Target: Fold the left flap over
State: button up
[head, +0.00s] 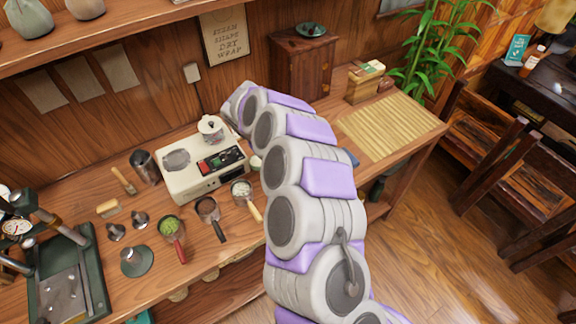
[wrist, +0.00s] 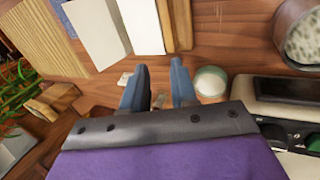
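In the wrist view my gripper (wrist: 157,72) has two blue fingers held apart, with no object seen between them. Beyond the fingertips, two pale sheet-like panels, a left one (wrist: 92,32) and a right one (wrist: 140,25), lie side by side next to a brown wooden edge (wrist: 175,22). I cannot tell for certain which is the left flap, or whether the panels are joined. No tea cake can be made out. In the head view my arm covers this part of the bench, so the panels and most of the gripper are hidden there.
A slatted mat (head: 388,125) lies on the bench's right end, near a small stack of boxes (head: 365,82). A cream machine (head: 182,178) with a lidded pot (head: 211,128) stands left of my arm. A small round jar (wrist: 210,82) sits just right of the fingers.

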jog(key=p+v, duration=0.3)
jog(key=v, duration=1.1)
jog(key=shift+a+p, duration=0.25)
jog(key=shift+p, duration=0.1)
dwell(0.7)
jog(key=shift+w+a, duration=0.15)
jog(key=shift+r, duration=0.1)
